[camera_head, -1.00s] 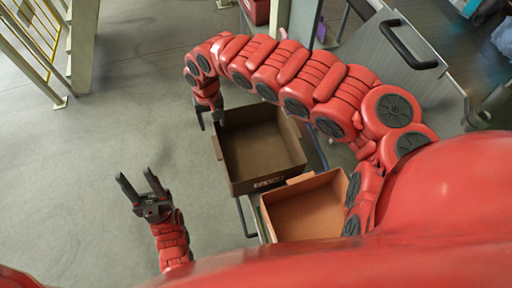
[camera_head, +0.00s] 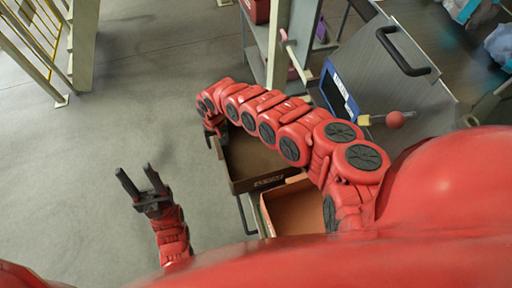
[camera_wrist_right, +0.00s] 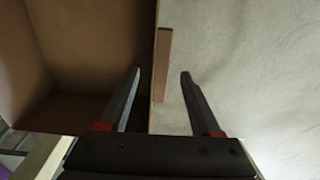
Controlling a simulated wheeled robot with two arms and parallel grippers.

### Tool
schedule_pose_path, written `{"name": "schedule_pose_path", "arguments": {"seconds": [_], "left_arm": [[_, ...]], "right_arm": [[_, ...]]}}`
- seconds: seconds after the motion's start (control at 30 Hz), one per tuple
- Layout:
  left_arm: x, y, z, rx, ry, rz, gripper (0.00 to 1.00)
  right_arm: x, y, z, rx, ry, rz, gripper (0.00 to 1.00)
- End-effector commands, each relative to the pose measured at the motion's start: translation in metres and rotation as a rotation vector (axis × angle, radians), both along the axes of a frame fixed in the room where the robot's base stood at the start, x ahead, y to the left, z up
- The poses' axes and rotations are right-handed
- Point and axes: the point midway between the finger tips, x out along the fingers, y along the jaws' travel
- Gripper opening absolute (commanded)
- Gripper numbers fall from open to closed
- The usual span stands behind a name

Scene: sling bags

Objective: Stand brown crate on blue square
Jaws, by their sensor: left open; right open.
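The brown crate (camera_head: 250,158) is open-topped and lies left of centre in the head view, partly hidden under my right arm. My right gripper (camera_head: 216,136) is at its left wall, small and partly hidden there. In the right wrist view its open fingers (camera_wrist_right: 160,74) straddle the line of the crate's wall, with the crate inside (camera_wrist_right: 80,45) on the left and pale floor on the right. My left gripper (camera_head: 143,184) is open and empty over bare floor.
An orange-tan open box (camera_head: 290,208) sits just nearer than the brown crate. A shelf rack stands behind. The floor at left is clear.

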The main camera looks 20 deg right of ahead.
Motion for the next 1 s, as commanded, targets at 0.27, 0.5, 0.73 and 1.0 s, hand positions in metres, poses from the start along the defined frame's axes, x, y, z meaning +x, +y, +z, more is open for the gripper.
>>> {"name": "schedule_pose_path", "arguments": {"seconds": [0.27, 0.5, 0.73, 1.0], "left_arm": [[0.000, 0.000, -0.003, 0.000, 0.000, 0.000, 0.50], [0.000, 0.000, -0.003, 0.000, 0.000, 0.000, 0.50], [0.000, 0.000, -0.003, 0.000, 0.000, 0.000, 0.50], [0.000, 0.000, -0.003, 0.000, 0.000, 0.000, 0.50]], "right_arm": [[0.000, 0.002, -0.021, 0.002, -0.001, 0.001, 0.65], [0.001, 0.002, -0.021, 0.001, -0.002, 0.001, 0.63], [0.001, 0.002, -0.021, 0.001, -0.001, 0.000, 0.22], [0.001, 0.002, -0.021, 0.002, -0.002, 0.000, 0.00]]}}
